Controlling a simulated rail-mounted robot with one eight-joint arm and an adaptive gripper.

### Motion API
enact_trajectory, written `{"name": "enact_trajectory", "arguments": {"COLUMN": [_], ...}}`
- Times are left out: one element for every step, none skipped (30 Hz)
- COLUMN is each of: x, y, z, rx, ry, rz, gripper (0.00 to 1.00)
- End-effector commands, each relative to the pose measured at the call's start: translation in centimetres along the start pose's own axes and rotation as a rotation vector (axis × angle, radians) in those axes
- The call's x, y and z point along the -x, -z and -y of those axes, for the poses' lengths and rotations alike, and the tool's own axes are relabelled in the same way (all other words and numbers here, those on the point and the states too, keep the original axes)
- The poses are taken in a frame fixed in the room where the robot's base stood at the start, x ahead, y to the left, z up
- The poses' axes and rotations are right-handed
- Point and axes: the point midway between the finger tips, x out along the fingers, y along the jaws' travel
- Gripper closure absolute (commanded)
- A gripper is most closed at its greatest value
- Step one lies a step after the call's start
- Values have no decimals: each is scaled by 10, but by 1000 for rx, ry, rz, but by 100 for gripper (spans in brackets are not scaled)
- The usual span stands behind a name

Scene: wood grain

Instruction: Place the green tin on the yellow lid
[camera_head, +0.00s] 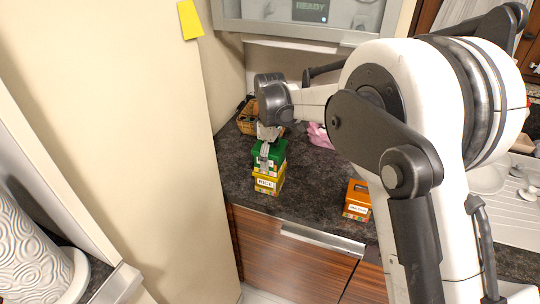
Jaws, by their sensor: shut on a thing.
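The green tin (278,154) is box-shaped and shows near the middle of the head view, over the dark counter. My gripper (265,155) comes down on it from above and is shut on it, with a grey finger across its near side. Directly below the green tin in the picture is a yellow tin (268,184) with a white label, standing on the counter near its front edge. Its yellow lid is mostly hidden by the green tin and the finger. The green tin looks upright and lined up over it. I cannot tell whether the two touch.
An orange tin (357,200) with a white label stands to the right near the counter's front edge. A wicker basket (247,118) and a pink item (319,136) are farther back. A wall panel (130,120) rises on the left. Bare counter (315,185) lies between the tins.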

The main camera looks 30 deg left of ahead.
Motion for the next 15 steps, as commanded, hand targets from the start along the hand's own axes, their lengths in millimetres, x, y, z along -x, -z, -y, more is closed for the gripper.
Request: {"name": "enact_trajectory", "arguments": {"x": [0, 0, 0, 0, 0, -1, -2, -3, -4, -3, -3, -3, -3, -3, -3], "y": [0, 0, 0, 0, 0, 0, 0, 0, 0, 0, 0, 0, 0, 0, 0], "z": [0, 0, 0, 0, 0, 0, 0, 0, 0, 0, 0, 0, 0, 0, 0], "rx": [0, 0, 0, 0, 0, 0, 0, 0, 0, 0, 0, 0, 0, 0, 0], "ry": [0, 0, 0, 0, 0, 0, 0, 0, 0, 0, 0, 0, 0, 0, 0], "rz": [0, 0, 0, 0, 0, 0, 0, 0, 0, 0, 0, 0, 0, 0, 0], "gripper": [84, 84, 84, 84, 84, 84, 84, 84, 84, 26, 22, 16, 12, 8, 4]}}
